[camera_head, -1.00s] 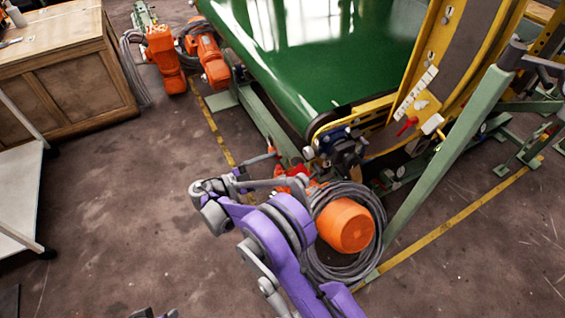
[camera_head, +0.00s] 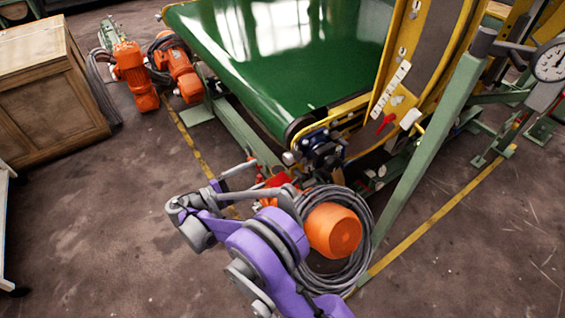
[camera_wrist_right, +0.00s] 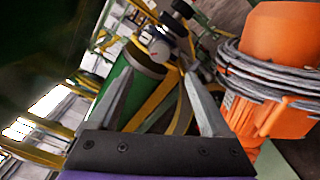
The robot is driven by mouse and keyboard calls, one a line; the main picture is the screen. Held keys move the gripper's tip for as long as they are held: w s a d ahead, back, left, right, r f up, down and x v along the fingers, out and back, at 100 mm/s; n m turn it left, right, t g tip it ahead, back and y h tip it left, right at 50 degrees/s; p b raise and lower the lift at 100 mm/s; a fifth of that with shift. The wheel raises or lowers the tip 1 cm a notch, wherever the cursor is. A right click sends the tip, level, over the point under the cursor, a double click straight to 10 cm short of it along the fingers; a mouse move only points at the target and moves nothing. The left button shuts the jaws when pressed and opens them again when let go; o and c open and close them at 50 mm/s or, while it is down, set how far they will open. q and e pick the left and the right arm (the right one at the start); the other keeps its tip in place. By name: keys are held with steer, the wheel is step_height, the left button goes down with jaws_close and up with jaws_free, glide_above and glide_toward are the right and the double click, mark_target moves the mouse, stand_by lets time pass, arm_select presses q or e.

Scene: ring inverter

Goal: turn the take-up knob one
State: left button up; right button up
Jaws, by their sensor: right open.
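A dark take-up fitting with knob-like parts (camera_head: 322,150) sits at the near corner of the green conveyor belt (camera_head: 270,60); I cannot tell which part is knob one. My right gripper (camera_head: 270,176) is open, to the left of and below this corner, with its fingers pointing right toward the frame. In the right wrist view, the open fingers (camera_wrist_right: 158,76) have nothing between them. Beyond their tips are a black knob-like part (camera_wrist_right: 182,9), a pale round part (camera_wrist_right: 160,49) and the green belt end (camera_wrist_right: 117,84). My left gripper is out of view.
An orange motor (camera_head: 333,231) with coiled grey cable (camera_head: 361,212) lies close to the right of my arm; it also shows in the right wrist view (camera_wrist_right: 262,115). A green post (camera_head: 428,150) and a gauge (camera_head: 551,62) stand at right.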

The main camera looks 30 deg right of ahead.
mark_target(286, 160)
steer(key=d+n, duration=0.3)
steer(key=d+n+b, duration=0.1)
steer(key=d+n, duration=0.2)
steer(key=d, duration=0.1)
steer(key=d+n, duration=0.3)
steer(key=d, duration=0.1)
steer(key=shift+w+n+b, duration=0.3)
steer(key=shift+w+b, duration=0.05)
steer(key=shift+w, duration=0.05)
steer(key=shift+a, duration=0.1)
jaws_close()
